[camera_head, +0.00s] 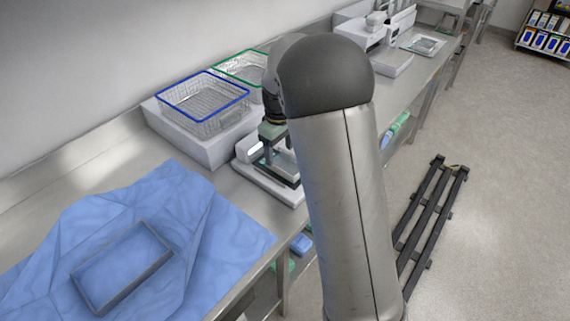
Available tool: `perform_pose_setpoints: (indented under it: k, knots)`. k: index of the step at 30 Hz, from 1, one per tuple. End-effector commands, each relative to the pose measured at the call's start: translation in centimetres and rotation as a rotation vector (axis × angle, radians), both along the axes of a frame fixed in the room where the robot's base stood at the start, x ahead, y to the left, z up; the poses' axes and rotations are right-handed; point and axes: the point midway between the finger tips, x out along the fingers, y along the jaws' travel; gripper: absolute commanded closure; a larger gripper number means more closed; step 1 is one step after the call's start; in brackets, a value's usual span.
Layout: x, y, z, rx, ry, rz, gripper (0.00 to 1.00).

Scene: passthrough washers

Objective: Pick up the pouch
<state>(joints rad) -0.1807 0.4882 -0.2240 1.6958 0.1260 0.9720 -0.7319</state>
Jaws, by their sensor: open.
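My gripper (281,159) points down over a low white device (270,185) on the steel counter, with its fingers apart. A pale, flat, partly see-through piece (284,166) shows at the fingers, over the device's dark top. It may be the pouch, but it is small and partly covered by my gripper and arm. I cannot tell whether the fingers touch it. My arm's large grey link hides the counter to the right of the gripper.
A blue-rimmed wire basket (203,100) and a green-rimmed one (240,67) stand on a white block behind. A blue cloth (190,215) with a grey rectangular frame (122,268) covers the front left. White equipment (385,45) stands further along. A dark rack (425,225) lies on the floor.

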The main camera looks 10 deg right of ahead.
Motion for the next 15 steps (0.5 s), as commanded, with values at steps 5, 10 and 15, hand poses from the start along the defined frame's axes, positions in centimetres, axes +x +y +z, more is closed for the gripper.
perform_pose_setpoints:
  k: [5,10,15]
  knots:
    - [0.0,-0.1,-2.5,-0.001,0.003,-0.001,0.33]
    - [0.0,-0.1,-3.4,0.0,-0.001,0.0,0.33]
    - [0.1,-0.1,-3.4,0.0,-0.001,-0.001,0.35]
